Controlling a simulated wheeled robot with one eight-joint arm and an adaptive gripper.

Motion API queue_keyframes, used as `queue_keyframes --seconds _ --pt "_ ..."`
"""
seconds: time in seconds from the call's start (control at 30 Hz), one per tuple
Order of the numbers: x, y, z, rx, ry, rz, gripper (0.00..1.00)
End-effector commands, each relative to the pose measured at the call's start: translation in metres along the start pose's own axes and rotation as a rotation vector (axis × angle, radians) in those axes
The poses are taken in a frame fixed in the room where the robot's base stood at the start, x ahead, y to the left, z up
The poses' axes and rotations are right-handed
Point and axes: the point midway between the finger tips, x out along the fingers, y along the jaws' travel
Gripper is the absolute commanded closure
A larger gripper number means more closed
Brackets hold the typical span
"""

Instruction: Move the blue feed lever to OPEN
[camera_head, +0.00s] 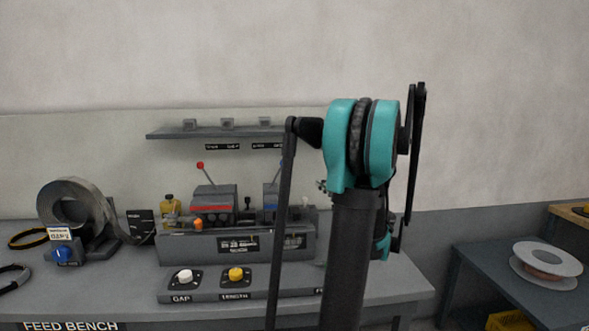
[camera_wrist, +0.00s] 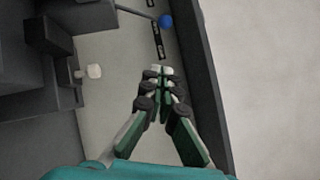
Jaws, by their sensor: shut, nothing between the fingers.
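The blue feed lever (camera_head: 280,166) stands on the grey machine at the back of the bench, a thin rod leaning slightly right with a blue ball on top. My arm link partly covers the housing beside it. In the wrist view its blue ball (camera_wrist: 165,20) shows near the top, beyond my fingertips and apart from them. My gripper (camera_wrist: 162,72) is shut and empty, its fingertips together. In the head view it is mostly hidden behind my arm. No OPEN mark is legible.
A red-knobbed lever (camera_head: 200,166) stands left of the blue one. A shelf (camera_head: 220,132) hangs above the machine. A white button (camera_head: 184,276) and a yellow button (camera_head: 236,274) are in front. A metal coil (camera_head: 70,202) stands at left. A side table (camera_head: 500,262) holds a spool (camera_head: 545,262).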

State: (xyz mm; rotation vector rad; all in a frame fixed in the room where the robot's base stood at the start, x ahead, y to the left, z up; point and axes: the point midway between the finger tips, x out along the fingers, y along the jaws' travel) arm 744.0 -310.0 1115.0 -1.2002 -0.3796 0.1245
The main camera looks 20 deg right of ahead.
Motion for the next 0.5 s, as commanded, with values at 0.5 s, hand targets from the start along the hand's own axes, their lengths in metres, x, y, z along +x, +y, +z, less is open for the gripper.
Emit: queue_keyframes --seconds 0.5 --pt "0.043 0.001 0.001 0.0 -0.004 0.002 1.0"
